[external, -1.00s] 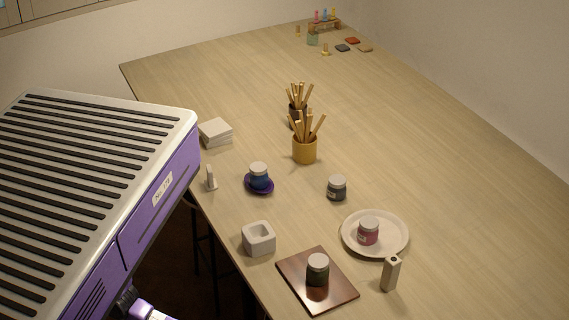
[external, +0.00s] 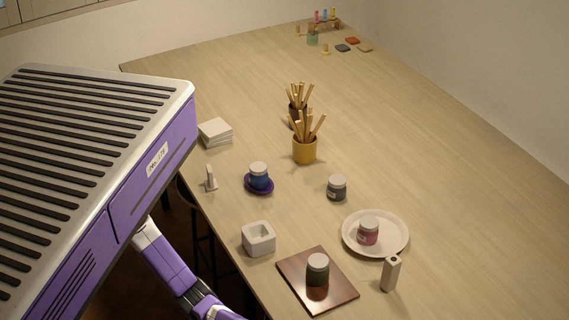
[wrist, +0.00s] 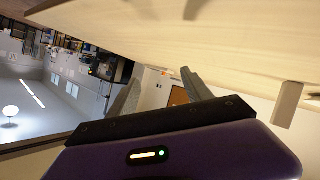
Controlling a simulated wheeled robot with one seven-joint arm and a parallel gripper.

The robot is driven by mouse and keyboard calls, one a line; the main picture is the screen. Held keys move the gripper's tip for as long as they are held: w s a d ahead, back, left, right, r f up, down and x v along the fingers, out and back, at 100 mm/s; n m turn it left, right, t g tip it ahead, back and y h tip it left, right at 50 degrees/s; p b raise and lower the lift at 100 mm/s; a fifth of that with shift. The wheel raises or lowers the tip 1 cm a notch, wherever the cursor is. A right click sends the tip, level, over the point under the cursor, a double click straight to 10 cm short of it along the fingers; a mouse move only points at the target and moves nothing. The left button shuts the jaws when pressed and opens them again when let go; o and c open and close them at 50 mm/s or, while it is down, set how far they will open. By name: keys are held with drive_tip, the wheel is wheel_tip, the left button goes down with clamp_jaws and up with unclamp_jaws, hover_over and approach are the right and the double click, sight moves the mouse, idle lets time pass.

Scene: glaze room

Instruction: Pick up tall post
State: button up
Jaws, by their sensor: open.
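The tall post (external: 391,274) is a beige upright block with a dark hole near its top. It stands at the near right of the table, beside the plate and the brown board. In the wrist view, a beige block (wrist: 287,104) at the right edge seems to be this post, seen at a tilt. My gripper (wrist: 162,76) is open, its two grey fingers apart with nothing between them. It is not touching the post. In the external view my arm hangs beside the table's left edge, and the gripper itself is out of frame.
A dark jar stands on the brown board (external: 335,297). A pink jar sits on the pale plate (external: 350,240). A white hollow block (external: 259,239), a grey jar (external: 337,188), a blue jar (external: 259,176) and brush pots stand farther off.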

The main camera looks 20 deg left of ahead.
sight(386, 272)
drive_tip(key=w+t, duration=0.1)
drive_tip(key=w, duration=0.5)
drive_tip(key=w+d+n+t+y+p, duration=0.1)
drive_tip(key=w+t, duration=0.1)
drive_tip(key=w, duration=0.5)
drive_tip(key=w+d+t+y+p, duration=0.1)
drive_tip(key=w+t, duration=0.1)
drive_tip(key=w, duration=0.4)
drive_tip(key=shift+w+r+n, duration=0.15)
drive_tip(key=shift+w+n, duration=0.15)
drive_tip(key=shift+w, duration=0.1)
drive_tip(key=w+t, duration=0.1)
drive_tip(key=w, duration=0.3)
drive_tip(key=w+a+t+y+p, duration=0.1)
drive_tip(key=w, duration=0.3)
drive_tip(key=w+a+t+y, duration=0.1)
drive_tip(key=w, duration=0.2)
drive_tip(key=shift+w+f+n, duration=0.4)
drive_tip(key=shift+w+d+f+y+p, duration=0.35)
drive_tip(key=shift+w+d, duration=0.25)
drive_tip(key=shift+w, duration=0.25)
drive_tip(key=x, duration=0.2)
drive_tip(key=p+x, duration=0.1)
drive_tip(key=x, duration=0.1)
drive_tip(key=shift+d+r, duration=0.15)
drive_tip(key=shift+r, duration=0.25)
drive_tip(key=shift+x, duration=0.8)
clamp_jaws()
